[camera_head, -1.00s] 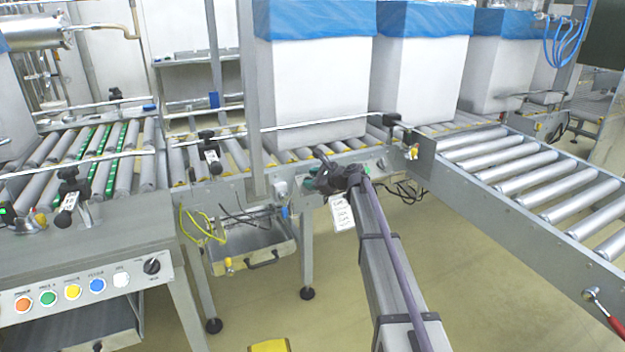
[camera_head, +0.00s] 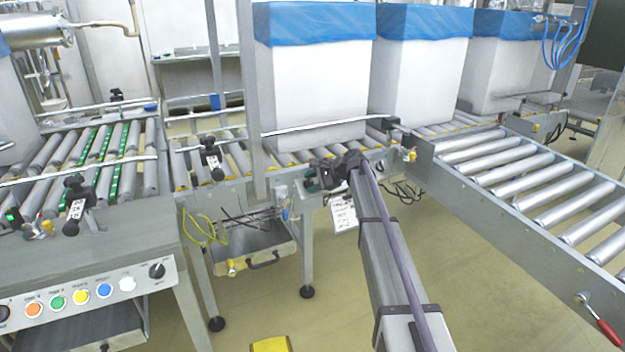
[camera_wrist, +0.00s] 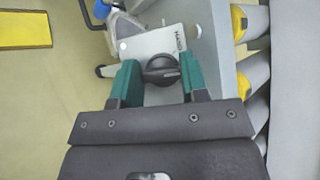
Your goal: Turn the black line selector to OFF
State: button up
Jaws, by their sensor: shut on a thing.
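A black rotary selector knob (camera_wrist: 160,70) shows in the wrist view on a pale plate (camera_wrist: 152,42) with the printed word HAND at its upper right. My gripper (camera_wrist: 160,76) has its two green fingers on either side of the knob and is shut on it. The knob's ridge lies roughly crosswise between the fingers. Any OFF mark is not readable. In the head view my gripper (camera_head: 318,178) is at the conveyor's side frame, and the knob there is hidden. Another black selector (camera_head: 157,270) sits on the button panel at lower left.
The button panel (camera_head: 90,292) has several coloured buttons. White boxes with blue liners (camera_head: 312,90) stand on the roller conveyor behind my gripper. A roller section (camera_head: 530,175) extends at right. A metal tray (camera_head: 255,250) and yellow-green wires are left of my arm.

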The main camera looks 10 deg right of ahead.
jog(key=shift+n+g, duration=0.3)
jog(key=shift+n, duration=0.2)
